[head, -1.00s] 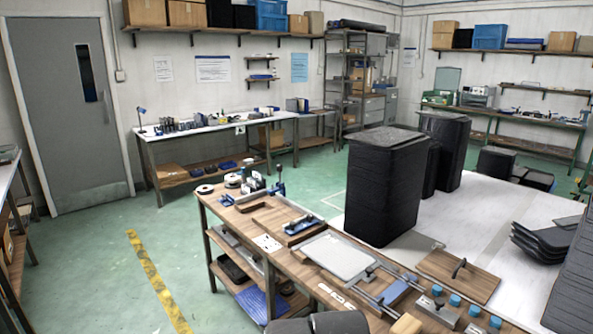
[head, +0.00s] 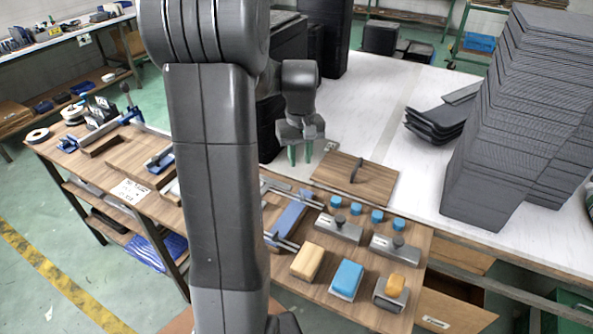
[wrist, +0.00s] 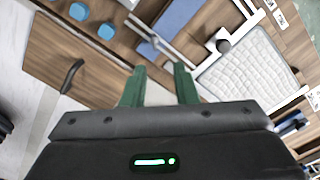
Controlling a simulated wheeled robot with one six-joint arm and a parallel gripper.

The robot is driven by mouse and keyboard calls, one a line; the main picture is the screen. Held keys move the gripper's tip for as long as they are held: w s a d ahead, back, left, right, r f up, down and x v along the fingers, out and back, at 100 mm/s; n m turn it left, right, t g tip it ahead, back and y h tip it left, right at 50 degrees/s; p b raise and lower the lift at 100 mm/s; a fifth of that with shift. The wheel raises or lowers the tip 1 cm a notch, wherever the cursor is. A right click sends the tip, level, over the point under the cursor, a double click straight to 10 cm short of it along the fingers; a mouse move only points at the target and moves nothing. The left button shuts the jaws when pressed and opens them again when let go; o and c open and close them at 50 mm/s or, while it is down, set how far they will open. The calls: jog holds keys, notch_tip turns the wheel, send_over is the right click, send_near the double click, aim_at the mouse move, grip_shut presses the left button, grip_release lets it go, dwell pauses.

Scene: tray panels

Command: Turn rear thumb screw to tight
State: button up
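A dark round knob (wrist: 223,45), which looks like a thumb screw, stands on a pale bracket at the edge of the white quilted panel (wrist: 245,75) in the wrist view. I cannot tell if it is the rear one, or how tight it is. In the head view my arm hides the panel and this knob. My gripper (head: 300,157) hangs above the far edge of the bench, left of a wooden board. Its green fingers (wrist: 160,70) are apart with nothing between them, and the knob lies beyond them to the right in the wrist view.
The wooden board (head: 370,186) has a dark handle. Grey blocks with dark knobs (head: 340,228), several blue caps (head: 377,216), a blue bar (head: 291,218), a tan block (head: 307,262) and a blue block (head: 346,280) crowd the bench. Black tray stacks (head: 500,120) stand behind right.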

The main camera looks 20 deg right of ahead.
aim_at(302, 193)
jog(key=f, duration=0.9)
jog(key=w+d+f, duration=0.1)
jog(key=f, duration=0.4)
jog(key=shift+d, duration=0.1)
jog(key=shift+c, duration=0.2)
grip_shut()
